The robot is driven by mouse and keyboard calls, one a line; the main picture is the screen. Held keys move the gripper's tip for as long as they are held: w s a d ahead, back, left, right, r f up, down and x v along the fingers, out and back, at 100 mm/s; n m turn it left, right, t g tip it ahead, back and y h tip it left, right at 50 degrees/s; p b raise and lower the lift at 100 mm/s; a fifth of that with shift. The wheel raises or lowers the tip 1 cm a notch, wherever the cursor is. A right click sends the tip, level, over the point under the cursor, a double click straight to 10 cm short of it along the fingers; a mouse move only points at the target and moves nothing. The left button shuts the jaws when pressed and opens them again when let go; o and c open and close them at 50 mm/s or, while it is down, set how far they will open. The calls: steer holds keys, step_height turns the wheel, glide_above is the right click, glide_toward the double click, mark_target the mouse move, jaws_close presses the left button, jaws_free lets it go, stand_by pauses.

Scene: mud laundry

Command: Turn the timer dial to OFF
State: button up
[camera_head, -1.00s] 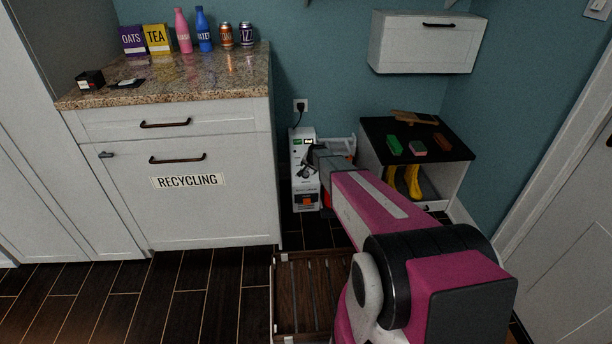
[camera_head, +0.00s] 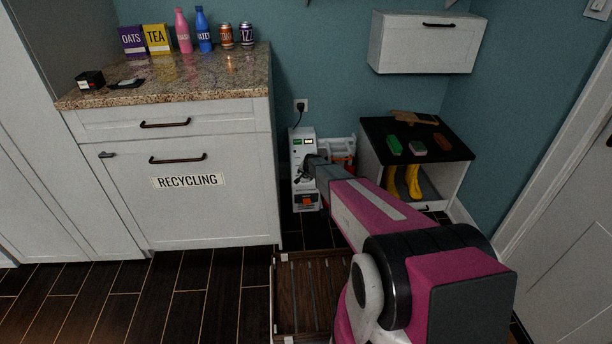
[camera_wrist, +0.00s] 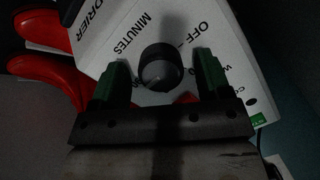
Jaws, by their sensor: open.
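The timer dial (camera_wrist: 160,68) is a dark round knob on a white panel (camera_wrist: 130,25) printed with "OFF", "MINUTES" and part of "DRIER" in the wrist view. The panel letters look tilted in that view. My gripper (camera_wrist: 157,80) is open, with one green-padded finger on each side of the dial. I cannot tell whether either finger touches it. In the head view the white drier unit (camera_head: 305,185) stands against the wall right of the recycling cabinet, and my gripper (camera_head: 306,172) is in front of it. The dial is hidden there.
Red boots or similar red shapes (camera_wrist: 45,75) lie left of the panel in the wrist view. The recycling cabinet (camera_head: 190,215) stands left of the drier, and a black-topped shelf (camera_head: 445,152) stands right. A slatted wooden piece (camera_head: 305,290) lies on the floor.

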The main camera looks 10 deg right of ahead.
steer(key=c, duration=0.9)
steer(key=shift+c, duration=0.2)
